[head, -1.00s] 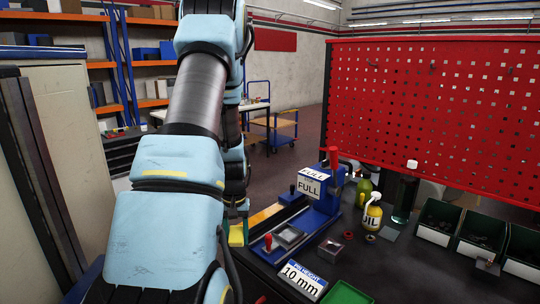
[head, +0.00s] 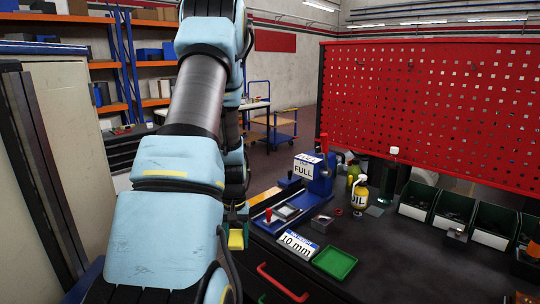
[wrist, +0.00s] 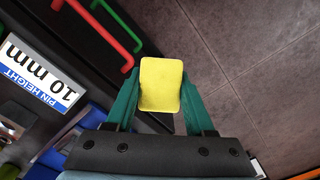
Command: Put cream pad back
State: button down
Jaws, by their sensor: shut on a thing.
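My gripper (wrist: 160,95) has green fingers and is shut on a pad (wrist: 160,84) that looks plain yellow rather than cream. In the wrist view the pad sits between the fingertips, with dark table front to the left and tiled floor to the right. In the head view the yellow pad (head: 236,240) shows just below my arm, left of the table's front edge. My arm hides most of the gripper there. No other cream pad can be made out.
The dark table holds a blue fixture (head: 318,178) marked FULL, a 10 mm card (head: 297,245), an empty green tray (head: 334,262), an oil bottle (head: 359,196) and several green bins (head: 453,212). A red handle (head: 283,283) sticks out in front. A red pegboard (head: 440,110) stands behind.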

jog(key=s+f+b, duration=0.3)
jog(key=f+b, duration=0.1)
jog(key=f, duration=0.5)
jog(key=shift+s+f, duration=0.4)
